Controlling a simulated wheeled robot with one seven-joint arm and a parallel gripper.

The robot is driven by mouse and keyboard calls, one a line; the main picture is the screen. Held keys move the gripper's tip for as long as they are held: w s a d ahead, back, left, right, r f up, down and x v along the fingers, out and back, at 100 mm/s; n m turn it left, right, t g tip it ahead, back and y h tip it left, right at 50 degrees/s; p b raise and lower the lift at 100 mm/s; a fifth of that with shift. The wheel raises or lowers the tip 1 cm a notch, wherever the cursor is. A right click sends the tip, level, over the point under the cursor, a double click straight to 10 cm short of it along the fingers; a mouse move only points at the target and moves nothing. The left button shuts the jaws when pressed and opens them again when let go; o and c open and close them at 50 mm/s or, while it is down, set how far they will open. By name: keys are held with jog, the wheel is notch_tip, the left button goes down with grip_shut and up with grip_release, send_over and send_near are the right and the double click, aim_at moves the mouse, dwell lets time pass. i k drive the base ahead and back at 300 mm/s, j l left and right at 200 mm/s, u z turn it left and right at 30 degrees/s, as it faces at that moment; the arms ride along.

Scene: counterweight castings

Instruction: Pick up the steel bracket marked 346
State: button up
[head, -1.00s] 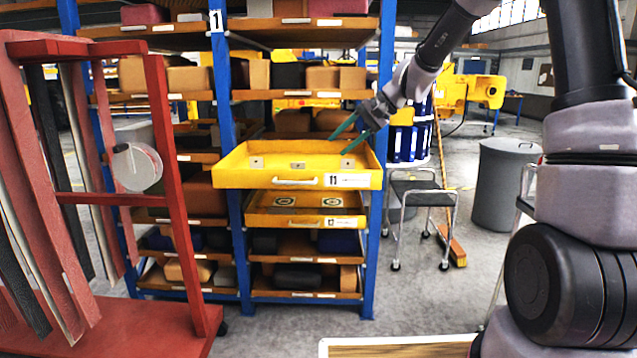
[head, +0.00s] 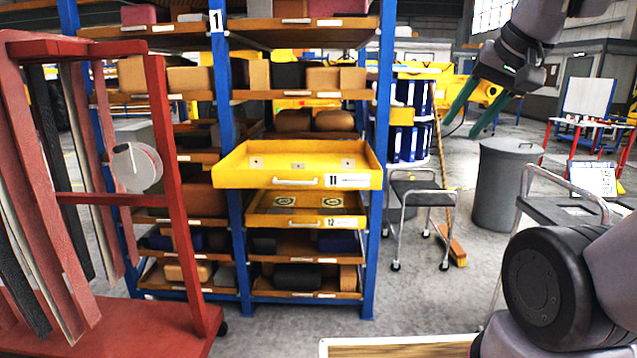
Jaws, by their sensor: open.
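The upper yellow drawer, labelled 11 (head: 225,177), is pulled out of the blue rack. On its floor lie three small pale metal pieces: a left one (head: 257,163), a middle one (head: 298,166) and a right one (head: 347,162). They may be brackets, but any numbers on them are too small to read, so I cannot tell which is 346. My gripper (head: 460,129) is open and empty, with green fingers pointing down and left. It hangs in the air to the right of the rack, apart from the drawer.
Yellow drawer 12 (head: 258,222) sits just below, holding two dark-ringed pieces. A red rack (head: 180,200) stands at the left front. A grey trolley (head: 420,192) and a grey bin (head: 507,185) stand on the right.

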aim_at(255, 162)
jog(key=z, duration=1.5)
jog(key=j+u, duration=0.25)
jog(key=u, duration=0.2)
jog(key=i+j+u, duration=0.15)
jog(key=u, duration=0.3)
jog(key=i+j+u, duration=0.25)
jog(key=i+j, duration=0.35)
jog(key=i+j+u, duration=0.3)
jog(key=i+j, duration=0.6)
jog(key=i, duration=0.15)
